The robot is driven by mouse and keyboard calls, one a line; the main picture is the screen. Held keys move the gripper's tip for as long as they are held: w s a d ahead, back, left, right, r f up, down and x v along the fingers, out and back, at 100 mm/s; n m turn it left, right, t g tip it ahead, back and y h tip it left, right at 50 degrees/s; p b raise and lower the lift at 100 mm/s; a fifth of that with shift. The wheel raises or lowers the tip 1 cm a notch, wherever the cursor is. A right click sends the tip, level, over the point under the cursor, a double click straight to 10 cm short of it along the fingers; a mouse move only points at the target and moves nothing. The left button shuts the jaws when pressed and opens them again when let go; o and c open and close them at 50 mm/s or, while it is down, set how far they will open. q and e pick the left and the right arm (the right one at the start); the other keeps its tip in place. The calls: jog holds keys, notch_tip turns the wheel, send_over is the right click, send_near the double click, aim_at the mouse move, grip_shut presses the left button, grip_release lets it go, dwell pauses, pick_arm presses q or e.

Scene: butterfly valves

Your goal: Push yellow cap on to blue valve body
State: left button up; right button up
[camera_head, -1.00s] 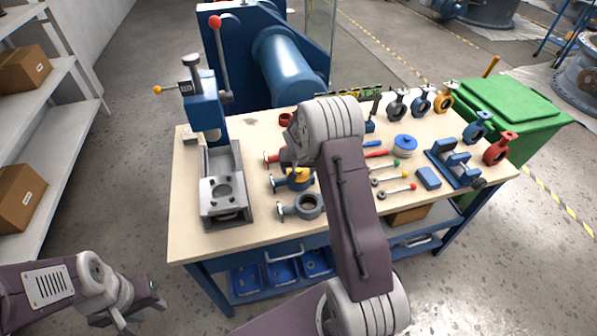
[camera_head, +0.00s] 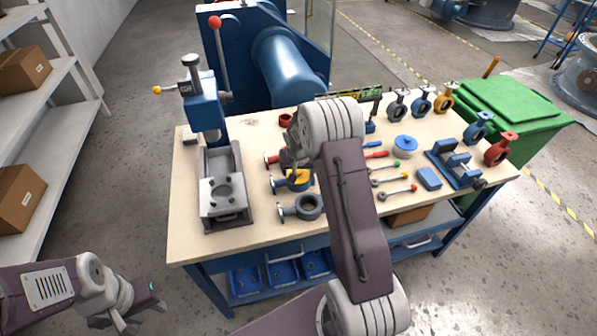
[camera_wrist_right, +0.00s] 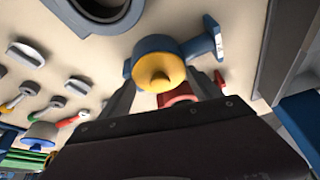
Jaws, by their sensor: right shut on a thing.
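The blue valve body (camera_head: 279,185) lies on the table, with the round yellow cap (camera_head: 301,180) at its ring opening. In the right wrist view, the yellow cap (camera_wrist_right: 160,72) is over the middle of the blue valve body (camera_wrist_right: 148,45), with its small centre knob facing the camera. My right gripper (camera_wrist_right: 161,80) has a finger on each side of the cap and is shut on it. I cannot tell how deep the cap sits in the ring. My left gripper (camera_head: 139,313) is open and empty, low at the left, away from the table.
A grey valve body (camera_head: 309,206) lies in front of the blue one, and a red one (camera_head: 271,158) behind it. A press (camera_head: 207,110) stands at the table's left. Tools and several more valves are to the right.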

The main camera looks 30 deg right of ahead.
aim_at(298, 172)
jog(key=shift+s+f, duration=0.15)
jog(key=o, duration=1.6)
jog(key=shift+a, duration=0.1)
jog(key=shift+o, duration=0.2)
jog(key=shift+r, duration=0.2)
jog(key=shift+r+p, duration=0.35)
jog(key=shift+p, duration=0.05)
notch_tip(298, 172, up, 6)
jog(key=p, duration=0.4)
jog(key=shift+r+p, duration=0.15)
jog(key=shift+p, duration=0.25)
